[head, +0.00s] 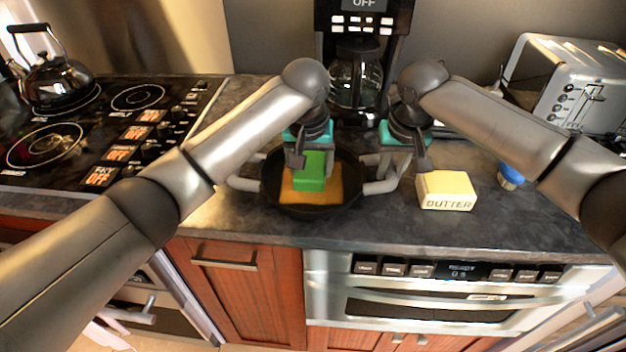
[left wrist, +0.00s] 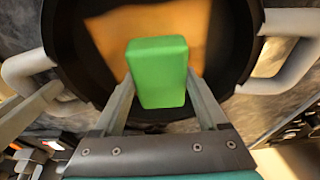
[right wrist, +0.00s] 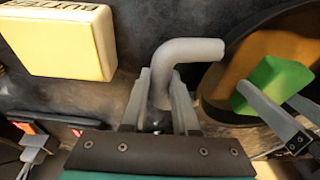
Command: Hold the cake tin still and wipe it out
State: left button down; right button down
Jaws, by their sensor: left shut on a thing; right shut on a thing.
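The cake tin (head: 318,211) is a round black pan with grey handles on both sides, standing on the counter; its dark wall also shows in the left wrist view (left wrist: 70,60). An orange-brown patch (head: 292,190) covers part of its floor. My left gripper (head: 310,160) is shut on a green sponge (head: 312,175), held inside the tin over the patch; whether it touches the floor is hard to tell. The sponge fills the jaws in the left wrist view (left wrist: 158,75). My right gripper (right wrist: 160,95) is shut on the tin's right handle (right wrist: 185,52).
A butter block (head: 446,188) lies right of the tin, close to my right gripper. A blue-capped item (head: 511,175) and a toaster (head: 570,85) are further right. A coffee maker (head: 357,75) stands behind. The stove (head: 90,135) with a kettle (head: 52,78) is left.

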aim_at(323, 176)
pick_arm(q)
jog(key=shift+s+a+f, duration=0.1)
jog(key=shift+a, duration=0.8)
jog(key=shift+d, duration=2.4)
jog(key=shift+a+r, duration=0.1)
jog(key=shift+r, duration=0.35)
jog(key=shift+s, duration=1.25)
jog(key=shift+f, duration=0.4)
